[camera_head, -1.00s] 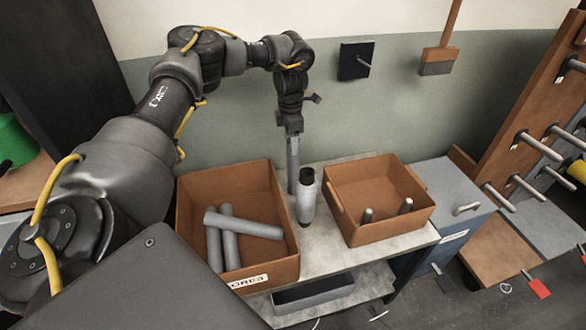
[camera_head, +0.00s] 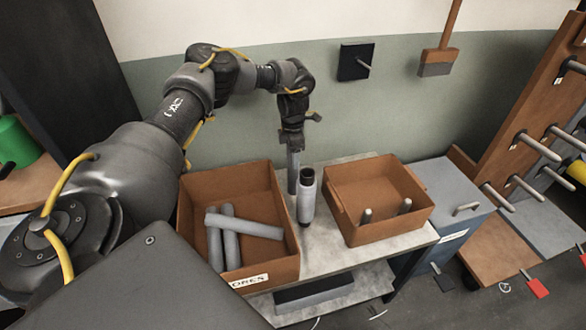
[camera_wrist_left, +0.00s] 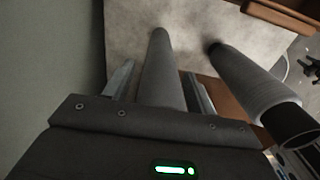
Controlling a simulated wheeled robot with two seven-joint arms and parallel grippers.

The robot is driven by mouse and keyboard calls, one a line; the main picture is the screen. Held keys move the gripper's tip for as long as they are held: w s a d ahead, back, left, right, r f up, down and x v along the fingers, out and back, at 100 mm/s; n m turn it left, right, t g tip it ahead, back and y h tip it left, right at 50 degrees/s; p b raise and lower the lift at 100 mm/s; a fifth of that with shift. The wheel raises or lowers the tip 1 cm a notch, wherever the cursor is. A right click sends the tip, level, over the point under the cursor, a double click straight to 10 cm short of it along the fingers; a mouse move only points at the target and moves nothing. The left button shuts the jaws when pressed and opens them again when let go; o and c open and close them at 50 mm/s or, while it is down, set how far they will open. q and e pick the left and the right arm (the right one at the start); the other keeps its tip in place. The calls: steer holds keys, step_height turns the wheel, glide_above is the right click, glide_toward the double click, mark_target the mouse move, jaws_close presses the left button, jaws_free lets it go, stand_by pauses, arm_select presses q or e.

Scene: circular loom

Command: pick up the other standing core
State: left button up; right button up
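A plain grey standing core (camera_wrist_left: 162,75) rises between the two fingers of my left gripper (camera_wrist_left: 160,88) in the left wrist view. The fingers lie on either side of it and look open, with narrow gaps. In the head view my left gripper (camera_head: 292,150) points straight down over the tabletop, and the core there is hard to tell from the fingers. A second standing core (camera_head: 306,197), dark with a grey sleeve, stands just in front; it also shows right of the fingers in the left wrist view (camera_wrist_left: 250,85). My right gripper is out of view.
A brown box (camera_head: 188,225) with several loose grey cores lies left. Another brown box (camera_head: 375,228) with two pegs sits right on the grey table (camera_head: 322,250). A blue-grey cabinet (camera_head: 452,190) and a pegged rack (camera_head: 530,110) are further right. A wall (camera_head: 230,150) is close behind.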

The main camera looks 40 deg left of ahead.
arm_select(q)
steer(key=c, duration=1.2)
steer(key=shift+o, duration=0.2)
steer(key=s+d+r+b, duration=0.1)
steer(key=s+d+r, duration=0.1)
steer(key=d+r, duration=1.1)
steer(key=shift+s+d, duration=0.35)
steer(key=shift+s, duration=0.05)
steer(key=o, duration=0.7)
jaws_close()
